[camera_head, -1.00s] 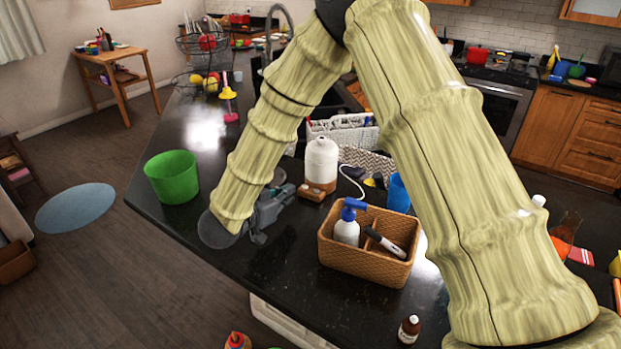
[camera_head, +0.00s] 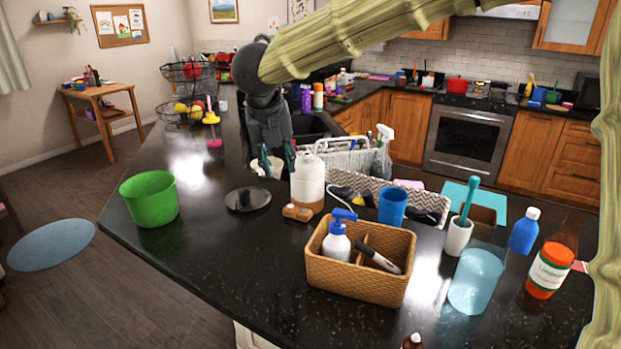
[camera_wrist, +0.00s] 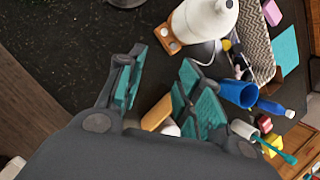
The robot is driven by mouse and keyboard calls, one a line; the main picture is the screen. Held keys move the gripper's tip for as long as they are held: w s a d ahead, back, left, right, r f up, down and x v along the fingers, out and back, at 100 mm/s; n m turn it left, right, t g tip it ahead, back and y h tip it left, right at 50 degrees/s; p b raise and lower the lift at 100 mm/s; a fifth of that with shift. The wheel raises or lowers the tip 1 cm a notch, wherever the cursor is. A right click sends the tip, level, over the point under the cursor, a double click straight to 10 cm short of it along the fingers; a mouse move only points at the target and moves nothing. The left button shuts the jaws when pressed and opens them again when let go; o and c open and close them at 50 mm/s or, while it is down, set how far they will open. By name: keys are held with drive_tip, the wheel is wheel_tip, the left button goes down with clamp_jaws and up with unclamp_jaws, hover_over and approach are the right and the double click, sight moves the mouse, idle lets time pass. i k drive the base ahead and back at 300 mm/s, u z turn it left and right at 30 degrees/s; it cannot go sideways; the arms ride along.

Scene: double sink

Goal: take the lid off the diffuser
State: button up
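The diffuser (camera_head: 308,180) is a white rounded bottle shape on a wooden base, standing upright on the dark counter. Its white top is in place. In the wrist view the diffuser (camera_wrist: 205,18) shows at the top, beyond the fingertips. My gripper (camera_head: 276,163) hangs just left of and behind the diffuser in the head view, its fingers pointing down. In the wrist view my gripper (camera_wrist: 163,72) has its teal-padded fingers apart, with nothing between them. I see no contact between my gripper and the diffuser.
A wicker basket (camera_head: 350,282) holds a pump bottle and a marker in front of the diffuser. A dark round disc (camera_head: 248,199) lies left of it, and a green bucket (camera_head: 150,199) stands further left. A blue cup (camera_head: 392,207) and white rack (camera_head: 350,160) are to the right.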

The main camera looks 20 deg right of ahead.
sight(308, 167)
drive_tip(key=z, duration=0.85)
drive_tip(key=i, duration=0.35)
drive_tip(key=u, duration=0.65)
